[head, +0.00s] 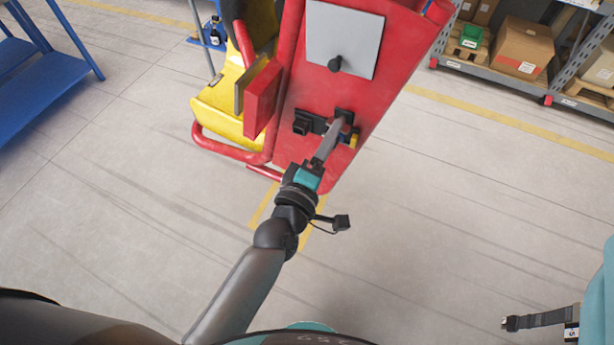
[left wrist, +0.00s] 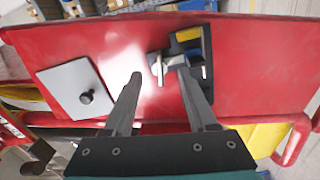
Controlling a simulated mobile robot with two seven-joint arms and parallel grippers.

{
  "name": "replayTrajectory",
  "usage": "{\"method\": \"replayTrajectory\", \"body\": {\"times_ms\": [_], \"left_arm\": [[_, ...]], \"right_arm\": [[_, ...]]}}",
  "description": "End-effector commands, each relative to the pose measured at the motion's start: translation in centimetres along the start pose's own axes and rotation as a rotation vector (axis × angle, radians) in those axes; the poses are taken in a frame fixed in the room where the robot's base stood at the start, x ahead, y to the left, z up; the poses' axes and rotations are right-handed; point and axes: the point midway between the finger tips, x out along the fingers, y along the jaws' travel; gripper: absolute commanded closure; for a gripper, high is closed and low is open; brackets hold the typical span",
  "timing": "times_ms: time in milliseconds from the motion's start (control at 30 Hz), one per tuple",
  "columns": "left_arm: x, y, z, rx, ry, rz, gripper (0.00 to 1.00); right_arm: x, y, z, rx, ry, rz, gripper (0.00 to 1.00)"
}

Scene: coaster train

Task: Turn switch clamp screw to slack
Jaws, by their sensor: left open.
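A black switch bracket with yellow and blue parts (left wrist: 190,42) is mounted on the red panel of the coaster car. A small pale metal screw head (left wrist: 158,68) sticks out at its edge and looks like the clamp screw. My left gripper (left wrist: 161,75) is open, its fingers on either side of the screw, the right one overlapping the bracket in the picture. I cannot tell whether either touches. In the head view my left gripper (head: 338,124) reaches onto the bracket (head: 304,122) and hides much of it.
A grey plate with a black knob (head: 344,38) sits on the red panel (head: 388,75) beyond the bracket. A yellow seat (head: 222,98) and red tube rails (head: 228,150) lie to the left. Shelves with boxes (head: 522,47) stand back right. The floor in front is clear.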

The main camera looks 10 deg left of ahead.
Motion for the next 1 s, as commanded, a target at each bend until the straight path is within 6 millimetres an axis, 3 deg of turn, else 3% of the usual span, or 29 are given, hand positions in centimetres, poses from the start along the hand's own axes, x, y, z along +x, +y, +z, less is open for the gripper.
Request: {"method": "replayTrajectory", "body": {"times_ms": [400, 600, 800, 1000], "left_arm": [[-7.9, -0.2, 0.1, 0.0, -0.003, -0.003, 0.42], [-10.9, -0.1, 0.1, 0.0, -0.002, -0.001, 0.42], [-12.4, 0.0, 0.0, 0.0, -0.001, 0.0, 0.42], [-12.7, 0.1, 0.0, -0.001, 0.0, 0.002, 0.42]], "right_arm": [[1.1, 0.0, 0.1, 0.0, 0.0, 0.0, 0.34], [1.6, 0.0, 0.1, 0.0, 0.0, 0.0, 0.34], [1.9, 0.0, 0.2, 0.0, 0.0, 0.0, 0.34], [1.9, 0.0, 0.2, 0.0, 0.0, 0.0, 0.34]]}}
